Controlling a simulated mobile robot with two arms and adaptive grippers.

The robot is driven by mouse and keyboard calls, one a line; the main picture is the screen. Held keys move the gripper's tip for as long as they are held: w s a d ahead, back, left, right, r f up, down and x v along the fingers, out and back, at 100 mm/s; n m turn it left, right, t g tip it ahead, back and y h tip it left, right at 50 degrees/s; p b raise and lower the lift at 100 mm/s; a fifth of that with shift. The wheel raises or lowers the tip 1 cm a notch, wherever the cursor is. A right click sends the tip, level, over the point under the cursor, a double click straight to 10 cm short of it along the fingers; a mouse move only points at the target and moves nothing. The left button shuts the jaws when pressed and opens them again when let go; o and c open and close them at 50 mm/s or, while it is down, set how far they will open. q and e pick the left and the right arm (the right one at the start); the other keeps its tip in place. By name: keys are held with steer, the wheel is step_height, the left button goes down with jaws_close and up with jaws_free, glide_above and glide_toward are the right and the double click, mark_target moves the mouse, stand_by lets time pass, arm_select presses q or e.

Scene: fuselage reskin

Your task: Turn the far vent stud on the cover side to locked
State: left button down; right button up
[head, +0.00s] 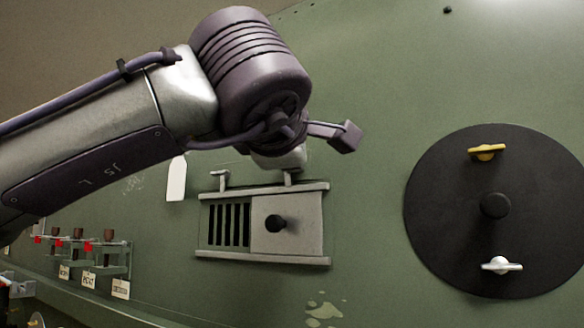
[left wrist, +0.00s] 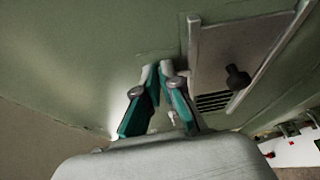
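The vent (head: 216,224) is on the green fuselage skin, with dark slats on its left half and a grey cover plate (head: 300,228) with a black knob (head: 276,223) on its right half. One vent stud (head: 220,178) stands above the slats. The cover-side stud (head: 290,176) stands at the upper rail, just below my left wrist. My left gripper (left wrist: 156,68) shows in the left wrist view beside the vent's edge, its green fingers converging to a narrow gap. Whether anything sits between the tips is unclear. My right gripper is out of view.
A black disc (head: 450,230) with a yellow wing handle (head: 487,152), a white wing handle (head: 502,265) and a centre knob is at the right. A white tag (head: 176,180) hangs left of the vent. Labelled brackets (head: 115,262) with red parts are at lower left.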

arm_select(q)
steer(key=shift+f+m+b, duration=0.25)
steer(key=shift+m+b, duration=0.1)
steer(key=shift+m, duration=0.25)
steer(key=c, duration=1.3)
jaws_free()
steer(key=shift+s, duration=0.1)
steer(key=shift+c, duration=0.2)
steer(key=shift+r, duration=0.1)
steer(key=s+a, duration=0.2)
steer(key=s, duration=1)
steer(key=shift+a, duration=0.15)
steer(key=shift+w, duration=0.1)
